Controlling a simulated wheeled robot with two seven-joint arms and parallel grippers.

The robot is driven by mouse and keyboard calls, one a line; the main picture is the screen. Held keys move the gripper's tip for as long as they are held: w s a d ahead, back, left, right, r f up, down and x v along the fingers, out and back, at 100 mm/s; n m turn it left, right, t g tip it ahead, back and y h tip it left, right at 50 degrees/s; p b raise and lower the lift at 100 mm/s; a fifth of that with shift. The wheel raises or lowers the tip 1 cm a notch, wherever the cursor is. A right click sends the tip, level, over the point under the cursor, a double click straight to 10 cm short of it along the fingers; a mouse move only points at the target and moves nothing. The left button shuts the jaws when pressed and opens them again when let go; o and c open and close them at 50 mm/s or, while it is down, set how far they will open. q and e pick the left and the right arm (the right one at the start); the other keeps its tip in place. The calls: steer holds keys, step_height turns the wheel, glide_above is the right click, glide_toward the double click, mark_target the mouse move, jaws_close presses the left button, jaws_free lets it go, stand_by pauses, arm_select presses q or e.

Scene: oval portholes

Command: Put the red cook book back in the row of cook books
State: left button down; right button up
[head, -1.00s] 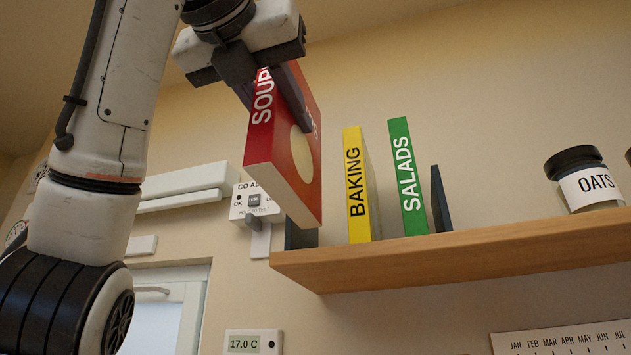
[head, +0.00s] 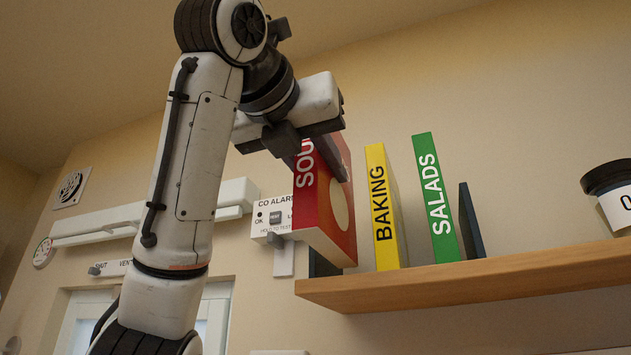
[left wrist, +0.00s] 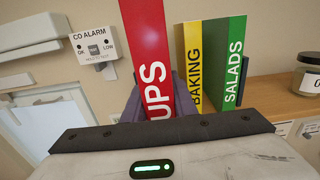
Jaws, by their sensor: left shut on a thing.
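The red cook book (head: 308,215), its spine lettered SOUPS, is gripped by my left gripper (head: 318,155), which is shut on its upper part. In the left wrist view the red book (left wrist: 146,45) stands between the two dark fingers (left wrist: 155,100). In the head view the book hangs by the shelf's left end, left of the yellow BAKING book (head: 384,215) and apart from it in the picture. The green SALADS book (head: 435,205) stands right of the yellow one. Whether the red book touches the shelf cannot be told. My right gripper is not in view.
The wooden shelf (head: 460,283) carries the row. A dark bookend (head: 471,225) stands right of the green book; another dark upright (head: 322,265) shows partly behind the red book. A jar (head: 612,200) stands further right. A CO alarm (head: 273,218) is on the wall at left.

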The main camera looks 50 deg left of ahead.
arm_select(q)
steer(key=shift+f+p+x, duration=0.1)
steer(key=shift+f+x, duration=0.3)
steer(key=shift+x, duration=1.8)
steer(key=shift+f+p+x, duration=0.1)
steer(key=shift+f+x, duration=0.25)
steer(key=shift+x, duration=1.85)
steer(key=shift+f+p+x, duration=0.1)
steer(key=shift+f+x, duration=0.3)
steer(key=shift+x, duration=1.8)
steer(key=c, duration=1.4)
jaws_free()
steer(key=shift+o, duration=0.2)
steer(key=shift+f, duration=0.15)
steer(key=b+v, duration=0.2)
steer(key=v, duration=0.8)
steer(key=shift+s+d, duration=0.2)
